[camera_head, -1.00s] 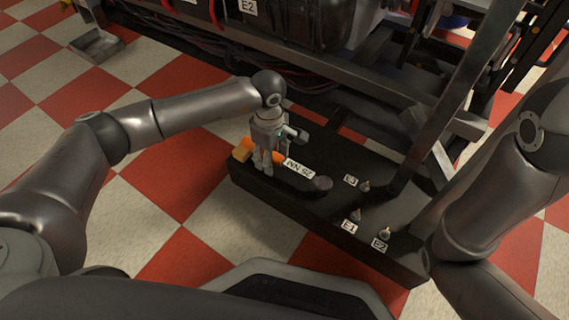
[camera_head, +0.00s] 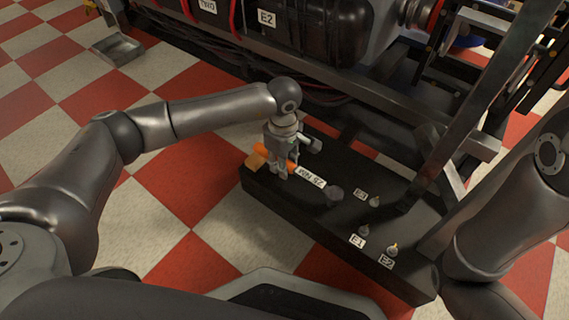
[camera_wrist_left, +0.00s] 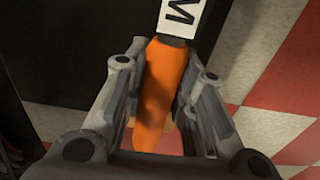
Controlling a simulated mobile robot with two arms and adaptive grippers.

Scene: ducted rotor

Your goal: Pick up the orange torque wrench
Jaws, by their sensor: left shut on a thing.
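The orange torque wrench (camera_head: 291,165) lies along the left part of a black bench-like block, with a white label reading 25 NM on its shaft and a dark round head at its right end. My left gripper (camera_head: 278,172) comes down over its orange handle and is shut on it. In the left wrist view the orange handle (camera_wrist_left: 160,90) sits between the two fingers, with the white label above it. I cannot tell whether the wrench is clear of the surface. My right gripper is not in view; only my right arm shows at the right.
The black block (camera_head: 330,225) also carries small metal plugs (camera_head: 375,201) with labels E3, E1 and E2. A dark metal frame (camera_head: 480,110) and machine stand behind. Red and white checkered floor lies open at the left.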

